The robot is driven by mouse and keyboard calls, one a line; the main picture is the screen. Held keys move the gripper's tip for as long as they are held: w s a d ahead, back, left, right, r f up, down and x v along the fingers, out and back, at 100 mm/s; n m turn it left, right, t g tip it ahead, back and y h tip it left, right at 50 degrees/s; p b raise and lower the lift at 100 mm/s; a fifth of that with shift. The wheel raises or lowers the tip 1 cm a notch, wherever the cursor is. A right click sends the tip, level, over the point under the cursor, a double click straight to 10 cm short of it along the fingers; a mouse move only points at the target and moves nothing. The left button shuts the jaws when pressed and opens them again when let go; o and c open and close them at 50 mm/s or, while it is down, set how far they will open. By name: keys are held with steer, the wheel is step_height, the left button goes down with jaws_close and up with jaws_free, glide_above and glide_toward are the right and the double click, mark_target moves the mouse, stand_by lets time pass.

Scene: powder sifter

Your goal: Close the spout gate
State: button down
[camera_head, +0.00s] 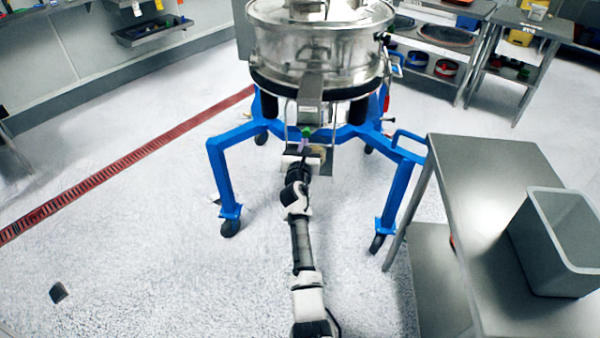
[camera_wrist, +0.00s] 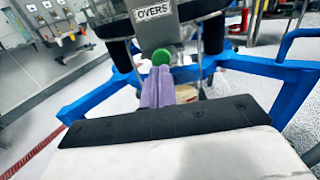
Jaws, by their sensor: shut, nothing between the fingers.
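The powder sifter (camera_head: 318,48) is a round shiny metal drum on a blue wheeled frame. Its metal spout (camera_head: 310,88) points toward me; in the wrist view the spout (camera_wrist: 172,10) carries an "OVERS" label. A green round knob (camera_head: 306,132) shows below the spout, and it also shows in the wrist view (camera_wrist: 162,57). I cannot tell how the gate plate itself stands. My gripper (camera_head: 305,143) has purple fingers, which in the wrist view (camera_wrist: 161,70) are shut together and empty. Their tips are right at the knob; I cannot tell whether they touch it.
The blue frame's legs (camera_head: 222,180) stand on both sides of my arm. A steel table (camera_head: 480,170) with a grey bin (camera_head: 560,240) is at the right. Shelves (camera_head: 437,40) stand at the back. The floor at the left is mostly clear.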

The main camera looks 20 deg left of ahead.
steer(key=v, duration=1)
steer(key=shift+s+p, duration=0.15)
steer(key=shift+p, duration=0.25)
steer(key=shift+f, duration=0.15)
